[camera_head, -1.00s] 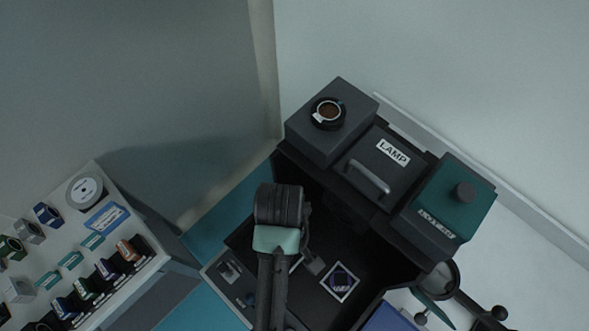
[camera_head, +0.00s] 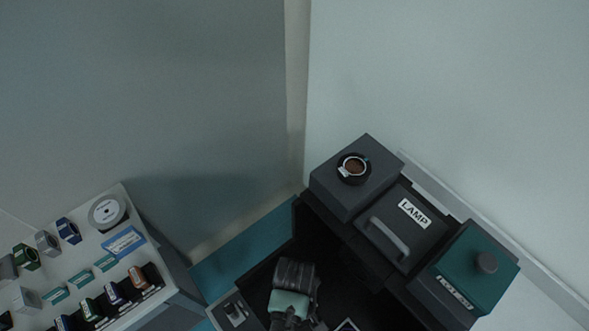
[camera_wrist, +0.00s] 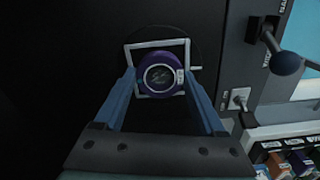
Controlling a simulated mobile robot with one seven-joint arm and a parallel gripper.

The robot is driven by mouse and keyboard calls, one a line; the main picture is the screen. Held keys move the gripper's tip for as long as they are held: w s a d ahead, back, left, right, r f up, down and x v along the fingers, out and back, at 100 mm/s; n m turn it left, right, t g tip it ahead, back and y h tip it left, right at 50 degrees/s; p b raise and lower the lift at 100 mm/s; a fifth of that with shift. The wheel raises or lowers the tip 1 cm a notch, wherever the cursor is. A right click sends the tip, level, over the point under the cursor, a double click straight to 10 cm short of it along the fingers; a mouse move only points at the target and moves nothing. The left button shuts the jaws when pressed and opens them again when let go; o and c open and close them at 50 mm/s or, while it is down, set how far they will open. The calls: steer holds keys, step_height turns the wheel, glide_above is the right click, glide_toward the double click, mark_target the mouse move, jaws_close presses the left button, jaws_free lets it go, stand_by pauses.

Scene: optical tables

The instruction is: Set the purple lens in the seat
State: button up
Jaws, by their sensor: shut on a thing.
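The purple lens (camera_wrist: 160,58) is a round ring with dark glass and a small pale label on its right. In the wrist view it sits between the two blue fingers of my gripper (camera_wrist: 158,80), which is shut on it. Behind it, a white square outline (camera_wrist: 187,45) frames the lens on a dark surface; a dark round shape shows around the outline. I cannot tell whether the lens touches that surface. In the head view my arm reaches into the dark bay, and my fingers and the lens are hidden.
The lamp housing (camera_head: 390,238) with a handle stands behind the bay, between a dark box with a ring on top (camera_head: 355,184) and a green box with a knob (camera_head: 471,262). A shelf of coloured lenses (camera_head: 121,205) is at left. A ball-ended lever (camera_wrist: 288,63) and toggle switch (camera_wrist: 240,97) are beside my gripper.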

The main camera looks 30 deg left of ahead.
steer(key=shift+f, duration=0.1)
steer(key=o, duration=1.5)
step_height(320, 180, up, 12)
